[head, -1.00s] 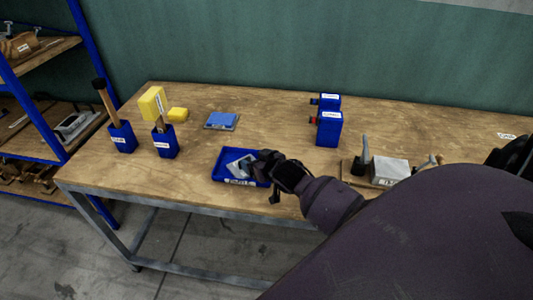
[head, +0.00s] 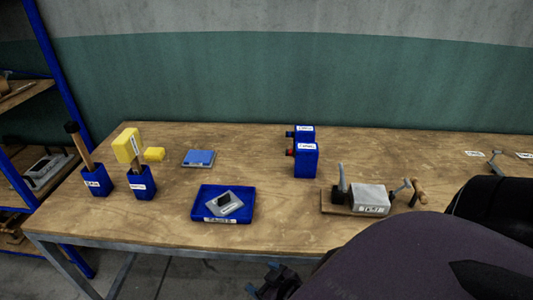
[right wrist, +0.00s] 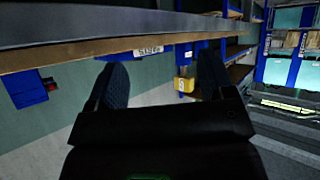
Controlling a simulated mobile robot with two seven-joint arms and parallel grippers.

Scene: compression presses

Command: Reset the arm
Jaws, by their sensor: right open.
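My right gripper (head: 272,280) is low at the bottom edge of the head view, in front of and below the table's front edge. In the right wrist view its two fingers (right wrist: 162,85) are spread apart with nothing between them. A large dark part of my right arm (head: 410,250) fills the lower right of the head view. My left gripper is not in view.
The wooden table (head: 270,235) holds a blue tray (head: 205,217) with a grey plate (head: 229,205) in it, a press (head: 369,198), blue boxes (head: 305,162), and blue holders (head: 142,184) with tools. A blue-framed shelf (head: 50,85) stands at left. The table's front middle is clear.

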